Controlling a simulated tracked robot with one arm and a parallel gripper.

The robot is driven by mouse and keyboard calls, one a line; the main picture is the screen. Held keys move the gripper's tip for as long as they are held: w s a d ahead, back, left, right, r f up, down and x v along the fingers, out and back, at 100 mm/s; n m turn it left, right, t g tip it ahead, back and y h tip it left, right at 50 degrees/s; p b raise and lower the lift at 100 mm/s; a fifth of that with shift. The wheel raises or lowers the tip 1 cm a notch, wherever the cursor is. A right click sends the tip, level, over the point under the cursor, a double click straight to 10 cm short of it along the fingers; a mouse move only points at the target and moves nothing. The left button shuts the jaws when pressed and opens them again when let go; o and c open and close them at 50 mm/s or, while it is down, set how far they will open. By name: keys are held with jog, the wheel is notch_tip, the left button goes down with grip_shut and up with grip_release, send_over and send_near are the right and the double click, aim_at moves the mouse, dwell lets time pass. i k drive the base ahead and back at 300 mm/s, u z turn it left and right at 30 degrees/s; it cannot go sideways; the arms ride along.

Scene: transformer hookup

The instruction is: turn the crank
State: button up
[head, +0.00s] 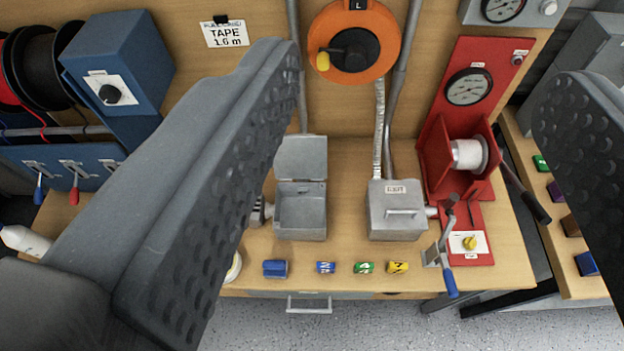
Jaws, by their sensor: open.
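My gripper (425,80) is open, its two dark ridged fingers wide apart in the foreground with nothing between them. Between the fingers, a crank with a blue grip (449,282) hangs at the bench's front right, apart from both fingers. Its metal arm (440,250) sits beside the red winch stand (438,140). The stand carries a dial gauge (468,87), a white spool (469,154) and a long handle with a black grip (535,207).
An open grey box (301,205) and a closed grey box (396,210) stand on the bench (345,165). Several coloured blocks, including a green one (364,267), line its front edge. A side bench (570,260) stands right, across a gap.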

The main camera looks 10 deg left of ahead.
aim_at(353, 49)
jog(key=k, duration=0.5)
jog(key=z, duration=0.9)
jog(key=i, duration=0.75)
jog(key=u, duration=0.15)
